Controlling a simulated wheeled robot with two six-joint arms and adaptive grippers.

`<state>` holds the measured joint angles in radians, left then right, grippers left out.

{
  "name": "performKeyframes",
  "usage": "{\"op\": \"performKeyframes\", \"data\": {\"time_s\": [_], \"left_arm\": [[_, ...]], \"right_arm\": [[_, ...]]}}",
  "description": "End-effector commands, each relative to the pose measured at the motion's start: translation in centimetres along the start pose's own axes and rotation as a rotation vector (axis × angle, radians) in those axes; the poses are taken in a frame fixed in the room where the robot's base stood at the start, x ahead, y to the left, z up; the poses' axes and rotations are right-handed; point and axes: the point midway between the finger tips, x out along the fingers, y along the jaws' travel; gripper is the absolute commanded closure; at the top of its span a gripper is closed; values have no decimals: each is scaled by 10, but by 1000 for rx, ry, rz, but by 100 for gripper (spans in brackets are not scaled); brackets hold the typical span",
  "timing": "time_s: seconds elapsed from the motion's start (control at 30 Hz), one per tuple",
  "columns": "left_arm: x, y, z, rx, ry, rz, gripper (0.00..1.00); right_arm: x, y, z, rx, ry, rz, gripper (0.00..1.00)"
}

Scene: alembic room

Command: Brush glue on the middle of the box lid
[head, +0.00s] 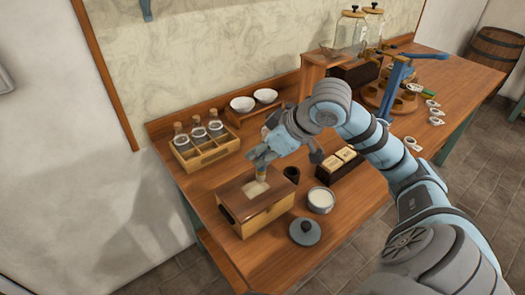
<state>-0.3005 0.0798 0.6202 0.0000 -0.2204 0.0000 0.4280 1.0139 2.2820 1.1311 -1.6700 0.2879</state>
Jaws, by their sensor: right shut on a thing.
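A wooden box (255,217) with a dark brown lid (277,185) stands shut near the left front of the table. A pale patch (256,188) shows around the middle of the lid. My right gripper (261,164) is shut on a brush (261,174), held upright with its lower end at or just above the pale patch. I cannot tell whether the bristles touch the lid. An open pot with white contents (320,200) stands to the right of the box. A grey-blue round lid with a knob (304,232) lies in front of the pot. My left gripper is not in view.
A small dark cup (291,175) stands behind the box. A dark tray with pale blocks (341,163), a rack of stoppered bottles (200,146) and two white bowls on a stand (254,101) are nearby. A blue apparatus (395,80) stands farther right. The front table strip is clear.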

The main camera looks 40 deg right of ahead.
Motion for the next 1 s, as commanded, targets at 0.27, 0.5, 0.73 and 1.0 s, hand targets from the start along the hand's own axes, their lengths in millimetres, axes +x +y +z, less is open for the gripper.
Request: {"op": "performKeyframes", "data": {"time_s": [0.27, 0.5, 0.73, 1.0], "left_arm": [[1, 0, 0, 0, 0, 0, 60], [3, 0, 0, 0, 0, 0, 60], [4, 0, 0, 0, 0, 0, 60], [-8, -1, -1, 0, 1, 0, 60]], "right_arm": [[2, 0, 2, 0, 0, 0, 100], [5, -1, 4, -1, 1, -1, 100], [8, -1, 6, -1, 0, -1, 100], [7, -7, 2, -3, 0, -4, 100]]}}
